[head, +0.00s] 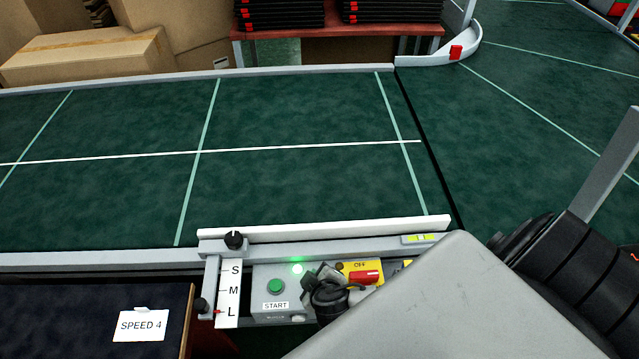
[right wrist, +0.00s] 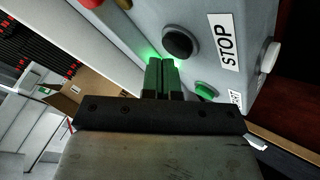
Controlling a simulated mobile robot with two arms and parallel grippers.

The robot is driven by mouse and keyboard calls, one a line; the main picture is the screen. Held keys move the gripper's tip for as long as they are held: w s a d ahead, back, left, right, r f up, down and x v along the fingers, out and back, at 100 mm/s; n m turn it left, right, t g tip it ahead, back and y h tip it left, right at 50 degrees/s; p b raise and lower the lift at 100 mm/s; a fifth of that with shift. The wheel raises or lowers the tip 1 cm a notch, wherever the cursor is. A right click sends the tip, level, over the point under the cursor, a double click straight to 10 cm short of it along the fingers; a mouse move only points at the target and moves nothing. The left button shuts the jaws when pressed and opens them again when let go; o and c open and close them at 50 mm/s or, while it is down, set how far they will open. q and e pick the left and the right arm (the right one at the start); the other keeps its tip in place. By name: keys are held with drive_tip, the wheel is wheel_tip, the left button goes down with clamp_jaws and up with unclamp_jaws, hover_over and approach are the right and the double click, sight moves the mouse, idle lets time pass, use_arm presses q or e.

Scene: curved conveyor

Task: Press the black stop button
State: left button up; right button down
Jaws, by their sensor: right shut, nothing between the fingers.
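The black stop button (right wrist: 178,41) is a round knob on the grey control box (right wrist: 245,85), beside a white STOP label (right wrist: 224,44) in the right wrist view. My right gripper (right wrist: 162,62) is shut and empty. Its fingertips point at the box face, just left of and below the black button in that view. I cannot tell whether they touch the box. In the head view my right gripper (head: 318,274) is over the control box (head: 262,303), and the stop button is hidden behind it and my arm. My left gripper is out of view.
A green start button (head: 275,287) sits beside the gripper, near a lit green lamp (head: 297,268). A red switch (head: 366,277) on a yellow plate is close on the right. The green conveyor belt (head: 300,110) behind is empty. Cardboard boxes (head: 90,60) stand beyond it.

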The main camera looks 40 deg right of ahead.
drive_tip(key=shift+f, duration=0.45)
idle(0.5)
drive_tip(key=shift+r, duration=0.1)
drive_tip(key=shift+r+p, duration=0.7)
drive_tip(key=shift+r, duration=0.05)
wheel_tip(320, 180, up, 5)
drive_tip(key=p, duration=0.5)
drive_tip(key=shift+r, duration=0.1)
idle(0.8)
